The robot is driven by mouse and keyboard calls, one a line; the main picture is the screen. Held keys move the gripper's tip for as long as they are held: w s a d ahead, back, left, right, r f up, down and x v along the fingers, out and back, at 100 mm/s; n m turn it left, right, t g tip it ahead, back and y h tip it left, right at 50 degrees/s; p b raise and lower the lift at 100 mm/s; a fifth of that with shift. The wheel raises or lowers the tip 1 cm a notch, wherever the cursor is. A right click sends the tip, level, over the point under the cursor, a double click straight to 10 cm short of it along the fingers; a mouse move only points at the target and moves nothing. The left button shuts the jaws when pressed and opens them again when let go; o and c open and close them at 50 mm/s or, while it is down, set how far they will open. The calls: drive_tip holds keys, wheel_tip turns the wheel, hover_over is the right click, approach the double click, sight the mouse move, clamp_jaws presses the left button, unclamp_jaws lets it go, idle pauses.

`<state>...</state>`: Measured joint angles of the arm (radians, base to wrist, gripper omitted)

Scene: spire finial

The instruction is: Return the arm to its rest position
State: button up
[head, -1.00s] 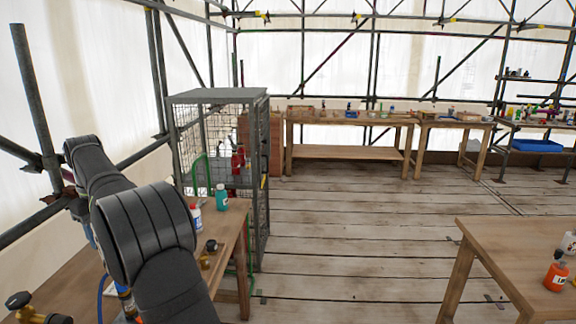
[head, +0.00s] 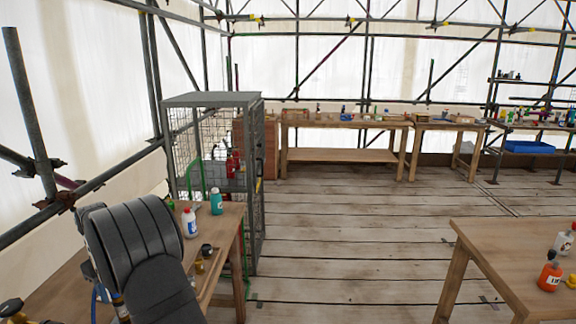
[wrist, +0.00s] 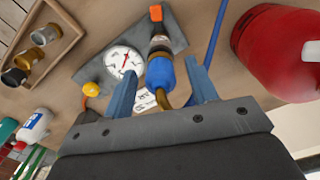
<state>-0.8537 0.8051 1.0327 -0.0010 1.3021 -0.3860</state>
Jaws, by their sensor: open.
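My gripper (wrist: 160,66) shows in the wrist view with its two blue fingers spread apart. It is open. A blue fitting with an orange tip (wrist: 160,70) shows between the fingers in the picture; I cannot tell how far beyond them it is. A white round gauge (wrist: 124,61) is beside it on a grey plate (wrist: 104,64). In the head view my dark arm fills the lower left, over the left workbench (head: 226,226). The gripper itself is not visible there.
A red cylinder (wrist: 275,50) is close at the right of the wrist view. A wooden tray (wrist: 70,32) with brass fittings is upper left. White (head: 188,222) and teal (head: 216,202) bottles stand on the left bench by a wire cage (head: 212,100). The plank floor (head: 340,230) is clear.

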idle(0.3)
wheel_tip(320, 180, up, 17)
wheel_tip(320, 180, down, 17)
drive_tip(key=shift+f, duration=0.1)
wheel_tip(320, 180, up, 5)
drive_tip(key=shift+r, duration=0.8)
idle(0.4)
